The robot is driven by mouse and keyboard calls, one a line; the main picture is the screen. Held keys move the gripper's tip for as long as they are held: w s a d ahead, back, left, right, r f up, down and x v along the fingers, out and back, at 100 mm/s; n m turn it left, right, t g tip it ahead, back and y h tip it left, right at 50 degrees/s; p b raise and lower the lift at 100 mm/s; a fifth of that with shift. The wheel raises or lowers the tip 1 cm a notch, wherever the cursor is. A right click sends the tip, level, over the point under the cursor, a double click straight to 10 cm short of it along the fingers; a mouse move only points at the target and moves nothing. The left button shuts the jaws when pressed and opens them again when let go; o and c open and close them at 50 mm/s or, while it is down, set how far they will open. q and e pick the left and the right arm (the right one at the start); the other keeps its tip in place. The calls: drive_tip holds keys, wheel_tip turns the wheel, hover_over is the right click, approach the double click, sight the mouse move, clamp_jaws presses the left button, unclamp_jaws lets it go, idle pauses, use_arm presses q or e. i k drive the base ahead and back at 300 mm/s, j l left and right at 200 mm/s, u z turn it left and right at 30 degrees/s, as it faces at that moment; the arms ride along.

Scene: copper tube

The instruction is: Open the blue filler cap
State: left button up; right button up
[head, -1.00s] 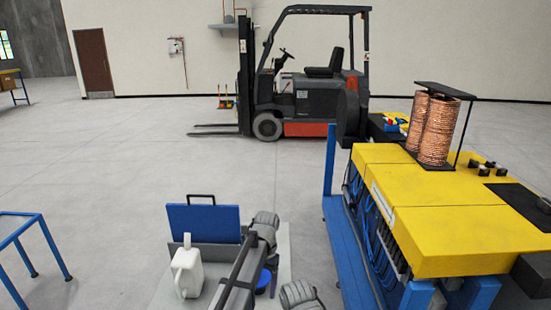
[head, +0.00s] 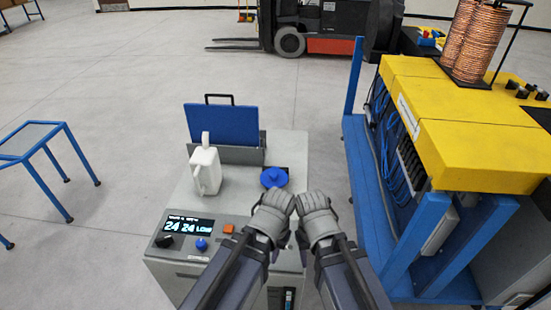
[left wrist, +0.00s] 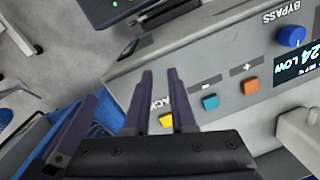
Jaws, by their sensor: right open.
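The blue filler cap (head: 274,178) sits on top of the grey cabinet (head: 290,152), to the right of a white jug (head: 206,170). It looks seated and is clear of both grippers. My right gripper (head: 302,240) shows only in small part between my arms, nearer to me than the cap, and is open. My left gripper is hidden behind its arm in the head view. In the left wrist view my left gripper (left wrist: 160,72) has its two dark fingers apart and nothing between them. It hangs over the panel by a yellow button (left wrist: 166,120).
An open blue lid (head: 222,122) stands behind the jug. The panel has a display (head: 188,226), knobs and an orange button (head: 228,229). A yellow-topped machine (head: 470,155) on a blue frame stands close at right. Clear floor lies left, up to a blue-framed table (head: 42,150).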

sight(274, 177)
drive_tip(key=l+u, duration=0.3)
drive_tip(key=l, duration=0.25)
drive_tip(key=l+u, duration=0.3)
drive_tip(key=l, duration=0.25)
drive_tip(key=i+l+u, duration=0.3)
drive_tip(key=l+u, duration=0.3)
drive_tip(key=i+l+u, duration=0.1)
drive_tip(key=l+u, duration=0.2)
drive_tip(key=l, duration=0.25)
